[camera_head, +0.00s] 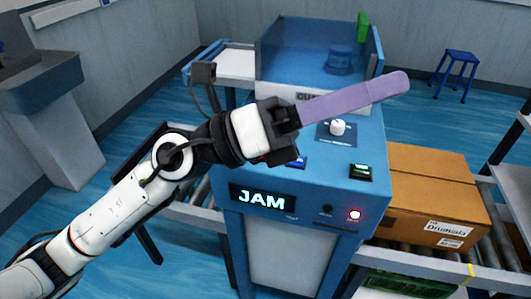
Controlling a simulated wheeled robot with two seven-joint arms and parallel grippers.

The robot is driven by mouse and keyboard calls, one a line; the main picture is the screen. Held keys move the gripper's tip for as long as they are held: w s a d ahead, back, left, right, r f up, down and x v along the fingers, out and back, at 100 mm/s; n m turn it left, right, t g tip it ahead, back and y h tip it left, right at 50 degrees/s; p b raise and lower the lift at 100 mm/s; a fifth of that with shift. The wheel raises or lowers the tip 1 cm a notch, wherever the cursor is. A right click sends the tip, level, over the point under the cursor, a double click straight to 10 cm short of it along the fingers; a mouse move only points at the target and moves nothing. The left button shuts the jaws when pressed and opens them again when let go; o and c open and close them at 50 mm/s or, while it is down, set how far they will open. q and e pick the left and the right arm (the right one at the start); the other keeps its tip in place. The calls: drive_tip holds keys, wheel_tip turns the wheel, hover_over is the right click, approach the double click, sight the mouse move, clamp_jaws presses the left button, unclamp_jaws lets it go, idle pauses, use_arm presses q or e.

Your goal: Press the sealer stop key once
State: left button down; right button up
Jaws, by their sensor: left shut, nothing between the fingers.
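The blue sealer machine (300,255) stands in the middle, with a lit display (262,199) reading "JAM". Its sloped top has a white knob (338,127), a dark key with a green stripe (362,172), and a blue key (297,162) partly covered by my left gripper. On the front are a small black button (327,209) and a glowing red light (355,214). I cannot read which one is the stop key. My left gripper (403,80) is shut and empty, its long purple fingers pointing right above the panel, apart from the keys. My right gripper is not in view.
A clear-walled guard box (300,55) rises behind the panel. A cardboard box (430,195) sits on the roller conveyor (440,262) to the right. A green crate (400,283) is below it. A blue stool (456,70) stands at the back right.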

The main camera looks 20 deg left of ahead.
use_arm(q)
drive_tip(key=w+a+f+m+g+y, duration=0.1)
drive_tip(key=w+f+m+y, duration=0.25)
drive_tip(key=f+y, duration=0.2)
drive_tip(key=w+a+f+m+y, duration=0.2)
drive_tip(key=f+m+y, duration=0.2)
drive_tip(key=f, duration=0.2)
drive_tip(key=w+a+t+y, duration=0.1)
drive_tip(key=w+a+y, duration=0.3)
drive_tip(key=a, duration=0.3)
drive_tip(key=w+a+n+t+y, duration=0.1)
drive_tip(key=w+a+t+y, duration=0.1)
drive_tip(key=w+a+y, duration=0.2)
drive_tip(key=a+f, duration=0.1)
drive_tip(key=a, duration=0.2)
drive_tip(key=shift+w+d, duration=0.1)
wheel_tip(320, 180, down, 8)
drive_tip(key=b, duration=0.4)
drive_tip(key=shift+f+b, duration=0.1)
drive_tip(key=shift+b, duration=0.2)
drive_tip(key=shift+f+b, duration=0.3)
drive_tip(key=shift+b, duration=0.1)
